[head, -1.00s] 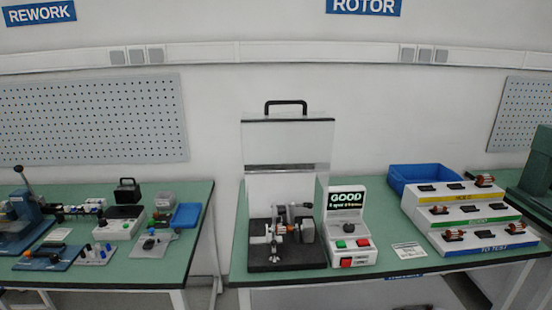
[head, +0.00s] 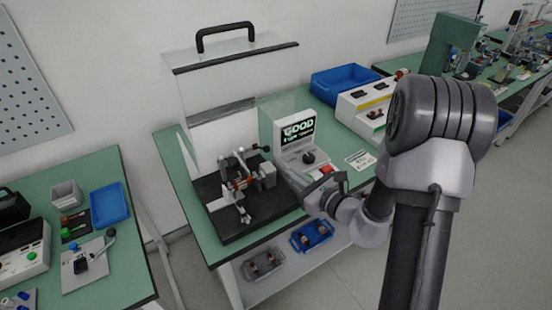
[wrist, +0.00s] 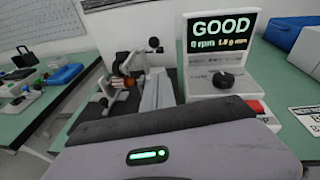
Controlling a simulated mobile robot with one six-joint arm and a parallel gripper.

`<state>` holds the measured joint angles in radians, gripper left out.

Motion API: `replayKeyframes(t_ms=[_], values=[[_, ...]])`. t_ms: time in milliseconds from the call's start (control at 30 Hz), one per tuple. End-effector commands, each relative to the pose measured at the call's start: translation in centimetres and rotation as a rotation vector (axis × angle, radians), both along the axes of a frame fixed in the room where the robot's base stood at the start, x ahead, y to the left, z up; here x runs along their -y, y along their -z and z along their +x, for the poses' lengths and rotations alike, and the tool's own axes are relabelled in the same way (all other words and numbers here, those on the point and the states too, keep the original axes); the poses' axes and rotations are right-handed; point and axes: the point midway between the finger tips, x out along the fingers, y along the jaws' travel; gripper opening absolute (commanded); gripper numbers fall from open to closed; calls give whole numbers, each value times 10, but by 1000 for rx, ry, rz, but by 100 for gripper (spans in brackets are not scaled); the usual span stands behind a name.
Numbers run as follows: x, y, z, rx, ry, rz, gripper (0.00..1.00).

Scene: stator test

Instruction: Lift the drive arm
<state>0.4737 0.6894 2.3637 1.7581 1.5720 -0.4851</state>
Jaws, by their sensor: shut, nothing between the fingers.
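The test stand's black base (head: 245,217) carries a metal fixture with a copper-wound rotor (head: 240,184) in it. The drive arm (head: 252,149) appears to be the metal lever above the rotor, with a black knob at its right end. The knob also shows in the wrist view (wrist: 153,42), beyond my gripper, with the rotor (wrist: 122,82) to its left. My gripper (head: 339,180) is shut and empty, in front of the control box and to the right of the fixture, apart from the lever. My arm hides part of the bench.
The control box (head: 303,150) with its GOOD screen stands right of the fixture. A raised clear cover with a black handle (head: 224,31) stands behind. A blue bin (head: 340,82) and rotor rack (head: 362,103) are farther right. Two trays, one blue (head: 311,235), sit below.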

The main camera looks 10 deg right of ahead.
Motion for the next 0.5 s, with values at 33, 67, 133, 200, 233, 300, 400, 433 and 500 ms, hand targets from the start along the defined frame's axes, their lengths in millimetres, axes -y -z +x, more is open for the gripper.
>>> replayKeyframes(t_ms=[33, 67, 133, 200, 233, 300, 400, 433, 500], values=[[-6, 4, 9, 1, -5, -2, 0], [-9, 5, 15, 2, -4, 0, 0], [-15, 8, 28, 2, -5, -1, 0], [-20, 3, 39, 4, -4, -2, 0], [-22, 0, 43, 4, -5, -3, 0], [-26, -7, 50, 4, -3, -1, 0], [-30, -12, 58, 1, -2, -1, 0], [-31, -13, 59, 1, -2, -1, 0], [-32, -15, 61, 2, -1, -1, 0]])
